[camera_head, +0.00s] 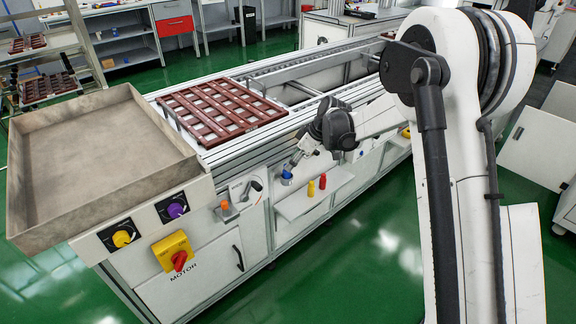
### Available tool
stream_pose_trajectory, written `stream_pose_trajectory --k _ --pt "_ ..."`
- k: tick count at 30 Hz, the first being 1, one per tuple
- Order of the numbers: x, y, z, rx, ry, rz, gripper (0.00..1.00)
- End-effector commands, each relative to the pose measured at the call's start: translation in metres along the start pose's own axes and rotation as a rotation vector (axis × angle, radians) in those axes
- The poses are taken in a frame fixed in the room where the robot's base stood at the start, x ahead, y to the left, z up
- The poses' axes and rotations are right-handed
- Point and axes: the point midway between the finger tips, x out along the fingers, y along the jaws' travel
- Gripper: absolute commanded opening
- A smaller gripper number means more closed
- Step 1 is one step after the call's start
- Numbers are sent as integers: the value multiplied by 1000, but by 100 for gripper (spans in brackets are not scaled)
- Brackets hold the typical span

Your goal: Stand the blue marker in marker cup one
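My gripper (291,165) reaches down over the front side of the conveyor bench, its fingertips pointing down and left. A small blue object (287,178), which looks like the blue marker, is right at or just below the fingertips. It is too small to tell whether the fingers are closed on it. A yellow one (311,188) and a red one (322,181) stand upright on the white front shelf (298,205), to the right of the blue one. An orange item (224,205) sits in a small grey holder on the front panel. I cannot make out which holder is marker cup one.
A brown slatted tray (222,109) lies on the conveyor (330,75). A large empty grey bin (100,165) stands at the left. Below it are yellow and purple knobs and a yellow-and-red motor switch (173,251). The green floor in front is clear.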

Motion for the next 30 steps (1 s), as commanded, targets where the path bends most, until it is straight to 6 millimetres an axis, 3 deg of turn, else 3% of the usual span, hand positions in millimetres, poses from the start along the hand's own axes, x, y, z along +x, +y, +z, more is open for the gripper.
stream_pose_trajectory --k 3,9,23,30 --pt "-28 0 0 2 0 1 43" --pt "-57 0 0 1 0 0 43" --pt "-81 -4 0 20 -5 10 43" --pt "-145 -33 4 156 -32 84 43"
